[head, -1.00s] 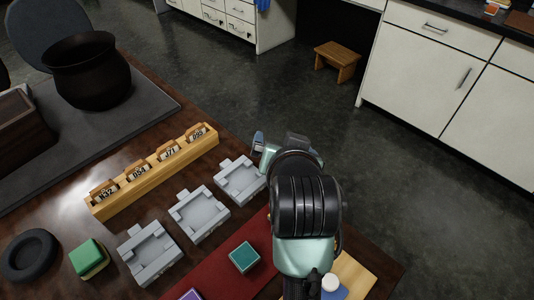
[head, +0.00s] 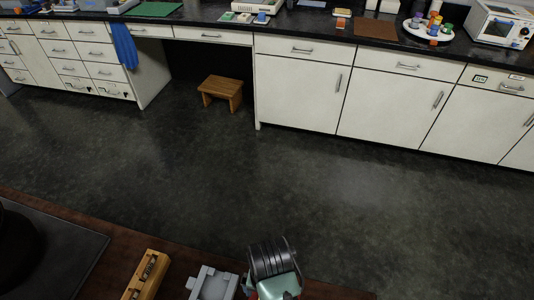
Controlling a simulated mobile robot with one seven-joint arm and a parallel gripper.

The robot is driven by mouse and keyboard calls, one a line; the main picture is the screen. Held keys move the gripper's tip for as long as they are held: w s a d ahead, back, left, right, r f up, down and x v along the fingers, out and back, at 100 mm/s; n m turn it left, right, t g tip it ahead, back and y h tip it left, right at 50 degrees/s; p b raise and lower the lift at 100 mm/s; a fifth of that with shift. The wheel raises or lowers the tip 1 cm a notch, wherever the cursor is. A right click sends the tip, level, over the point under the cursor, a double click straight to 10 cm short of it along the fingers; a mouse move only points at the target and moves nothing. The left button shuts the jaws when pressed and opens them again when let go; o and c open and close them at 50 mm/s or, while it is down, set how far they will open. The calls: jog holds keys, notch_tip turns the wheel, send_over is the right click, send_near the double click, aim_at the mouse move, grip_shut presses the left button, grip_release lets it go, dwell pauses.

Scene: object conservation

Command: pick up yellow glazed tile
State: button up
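I cannot make out a yellow glazed tile in the head view. Small flat pieces (head: 243,17) lie on the far counter, too small to tell apart.
The brown near table (head: 120,262) bears a wooden number block (head: 148,272) and a grey mould (head: 213,284), both cut off below. Open dark floor (head: 250,185) lies beyond. A turntable (head: 428,32) holds bottles.

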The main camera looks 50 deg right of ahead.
notch_tip(320, 180, down, 8)
jog(key=shift+d+f, duration=0.1)
jog(key=c, duration=1.4)
